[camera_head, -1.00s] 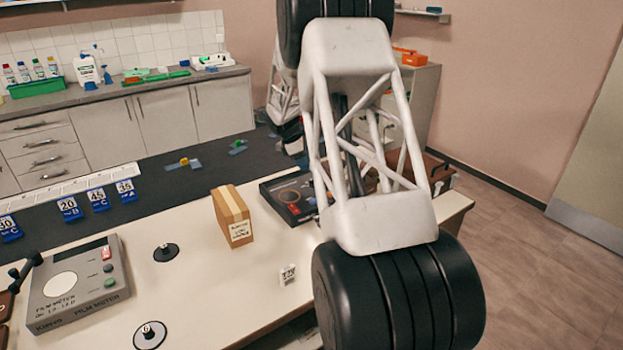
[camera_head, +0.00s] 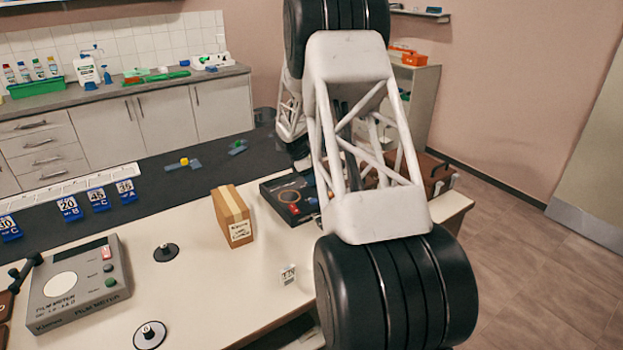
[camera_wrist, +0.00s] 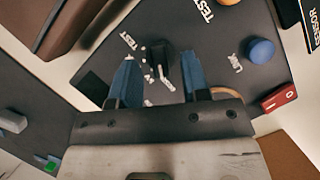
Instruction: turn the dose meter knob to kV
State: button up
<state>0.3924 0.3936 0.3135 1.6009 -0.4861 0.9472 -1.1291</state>
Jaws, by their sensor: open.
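The dose meter (camera_head: 283,213) is a dark box on the white table, partly hidden behind my arm in the head view. Its dark panel (camera_wrist: 222,62) fills the middle of the wrist view. A black knob (camera_wrist: 163,62) stands on the panel with small white marks around it; their lettering, including any kV, is too small to read. My gripper (camera_wrist: 158,76) is open, with one blue fingertip on each side of the knob in this view. I cannot tell whether they touch it. In the head view my fingers are hidden.
On the panel are a blue button (camera_wrist: 260,50) and a red switch (camera_wrist: 278,98). A cardboard box (camera_head: 232,216) stands left of the meter, and a brown case (camera_head: 437,172) stands to its right. A film meter (camera_head: 75,282) sits at the left.

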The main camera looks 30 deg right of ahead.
jog(key=shift+d+f, duration=0.1)
jog(key=shift+f, duration=0.2)
grip_shut()
jog(key=shift+m, duration=0.4)
jog(key=m+g+y, duration=0.1)
jog(key=m, duration=0.2)
jog(key=shift+d, duration=0.15)
jog(key=shift+w+d+m+g+y, duration=0.1)
jog(key=shift+m+g+y, duration=0.2)
jog(key=shift+m, duration=0.7)
jog(key=shift+m+g+y, duration=0.2)
jog(key=shift+m+y, duration=0.2)
jog(key=shift+m, duration=0.6)
